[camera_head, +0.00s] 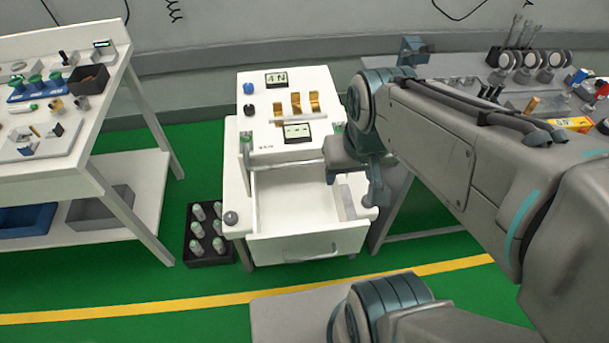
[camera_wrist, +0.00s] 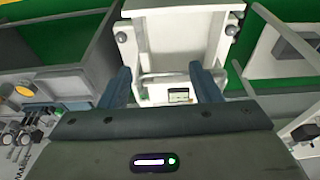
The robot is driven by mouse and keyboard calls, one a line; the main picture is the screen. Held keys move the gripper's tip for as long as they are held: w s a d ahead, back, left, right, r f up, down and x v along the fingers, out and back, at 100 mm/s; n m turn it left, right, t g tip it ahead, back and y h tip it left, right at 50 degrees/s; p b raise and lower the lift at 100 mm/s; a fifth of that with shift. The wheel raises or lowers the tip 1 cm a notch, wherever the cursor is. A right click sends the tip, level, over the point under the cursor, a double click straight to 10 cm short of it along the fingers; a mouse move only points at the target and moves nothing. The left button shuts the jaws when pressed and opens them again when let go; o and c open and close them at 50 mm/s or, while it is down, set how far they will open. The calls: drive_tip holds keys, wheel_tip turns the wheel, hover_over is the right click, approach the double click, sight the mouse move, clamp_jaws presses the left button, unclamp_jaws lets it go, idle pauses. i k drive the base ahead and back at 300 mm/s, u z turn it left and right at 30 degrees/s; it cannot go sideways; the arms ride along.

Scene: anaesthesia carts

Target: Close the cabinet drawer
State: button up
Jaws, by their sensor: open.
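The white cabinet (camera_head: 232,170) stands in the middle of the head view. Its drawer (camera_head: 278,244) is pulled out toward me and looks empty; its front has a bar handle (camera_head: 312,250). The open drawer also shows at the top of the wrist view (camera_wrist: 180,36). My gripper (camera_head: 354,182) is over the right side of the drawer, near the cabinet's front. In the wrist view, my two fingers stand apart with nothing between them (camera_wrist: 160,72). My arm hides part of the cabinet's right side.
A device with dials and brass-coloured parts (camera_head: 290,88) sits on top of the cabinet. A black rack of vials (camera_head: 208,255) stands on the floor to its left. A white table (camera_head: 130,75) is at left and a grey cluttered table (camera_head: 460,70) at right.

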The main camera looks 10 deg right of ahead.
sight(298, 217)
drive_tip(key=u, duration=1.4)
drive_tip(key=k, duration=0.75)
drive_tip(key=z, duration=0.25)
